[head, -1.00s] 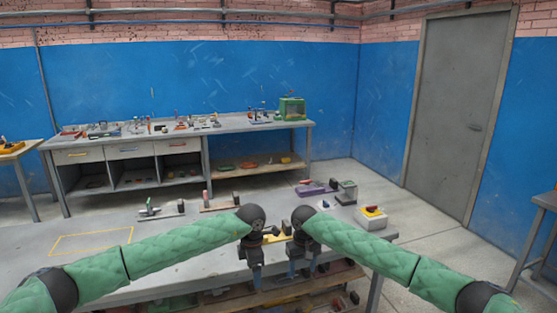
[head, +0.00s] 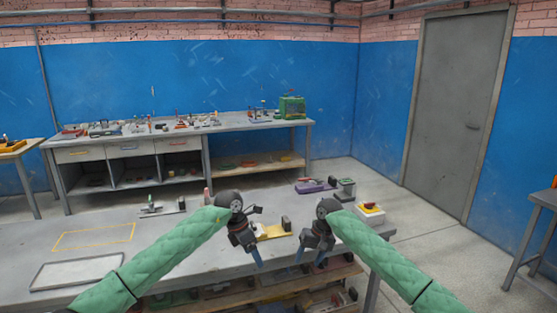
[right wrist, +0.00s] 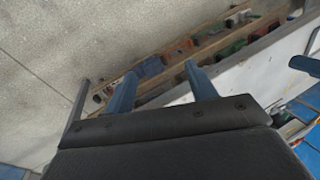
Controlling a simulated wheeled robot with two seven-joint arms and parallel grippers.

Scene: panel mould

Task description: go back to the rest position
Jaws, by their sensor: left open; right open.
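My left gripper (head: 257,257) hangs at the front edge of the near table, pointing down, open and empty. My right gripper (head: 309,260) hangs to its right, also pointing down and open. In the right wrist view my right gripper (right wrist: 155,85) shows its two blue fingers apart with nothing between them. Below them are the table edge and the shelf under it. Both green-sleeved arms are bent in front of me.
The near table (head: 185,262) carries a yellow fixture (head: 272,231) behind the grippers, a flat grey panel (head: 78,272), a yellow outlined area (head: 93,237) and a box with a red-and-yellow top (head: 370,210). The loaded shelf (right wrist: 190,55) runs under the table. Open floor lies right.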

